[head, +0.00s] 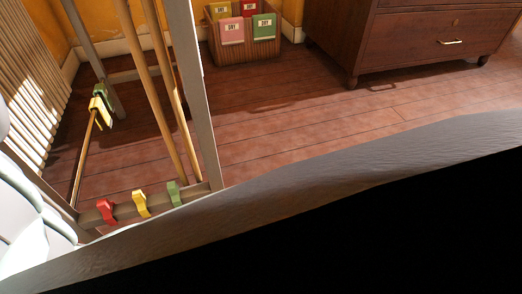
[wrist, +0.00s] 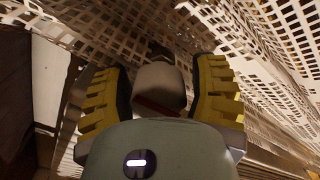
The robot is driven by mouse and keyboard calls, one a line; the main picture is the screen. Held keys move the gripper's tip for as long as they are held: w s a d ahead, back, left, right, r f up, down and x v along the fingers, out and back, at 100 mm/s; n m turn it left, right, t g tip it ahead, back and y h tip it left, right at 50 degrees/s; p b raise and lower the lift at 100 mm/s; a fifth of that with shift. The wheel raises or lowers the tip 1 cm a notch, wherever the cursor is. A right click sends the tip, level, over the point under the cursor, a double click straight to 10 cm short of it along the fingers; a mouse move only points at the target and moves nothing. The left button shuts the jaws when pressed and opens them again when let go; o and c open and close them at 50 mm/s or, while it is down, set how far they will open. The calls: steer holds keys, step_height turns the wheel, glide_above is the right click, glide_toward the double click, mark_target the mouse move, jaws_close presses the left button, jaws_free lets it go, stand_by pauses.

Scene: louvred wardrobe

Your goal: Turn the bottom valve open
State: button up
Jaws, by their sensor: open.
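My gripper (wrist: 163,66) shows in the wrist view with its two yellow ribbed fingers spread apart. A pale grey rounded block (wrist: 160,88) shows between the fingers, with a dark red line below it and a small dark piece above it. I cannot tell whether this block is part of my gripper or a separate thing. I cannot make out a valve for certain in either view. My gripper does not show in the head view.
White perforated panels (wrist: 270,40) surround the gripper. In the head view, a rack (head: 202,100) holds poles and red (head: 106,211), yellow (head: 141,204) and green (head: 175,193) clips. A basket (head: 245,50) and a wooden dresser (head: 420,45) stand behind. Floor (head: 300,120) between them is clear.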

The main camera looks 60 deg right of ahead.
steer(key=shift+o, duration=0.3)
steer(key=c, duration=1)
steer(key=shift+r+n, duration=0.15)
steer(key=shift+n, duration=0.15)
steer(key=shift+c, duration=0.2)
steer(key=n+p, duration=0.1)
steer(key=n, duration=0.1)
steer(key=shift+a+n, duration=0.1)
steer(key=shift+n, duration=0.3)
steer(key=n+b, duration=0.1)
steer(key=n, duration=0.4)
steer(key=shift+n, duration=0.3)
steer(key=n+b, duration=0.1)
steer(key=n, duration=0.3)
steer(key=shift+a+r+n+y, duration=0.1)
steer(key=shift+n+y, duration=0.2)
steer(key=shift+r+n+b, duration=0.1)
steer(key=shift+n+b, duration=0.2)
steer(key=shift+n, duration=2.1)
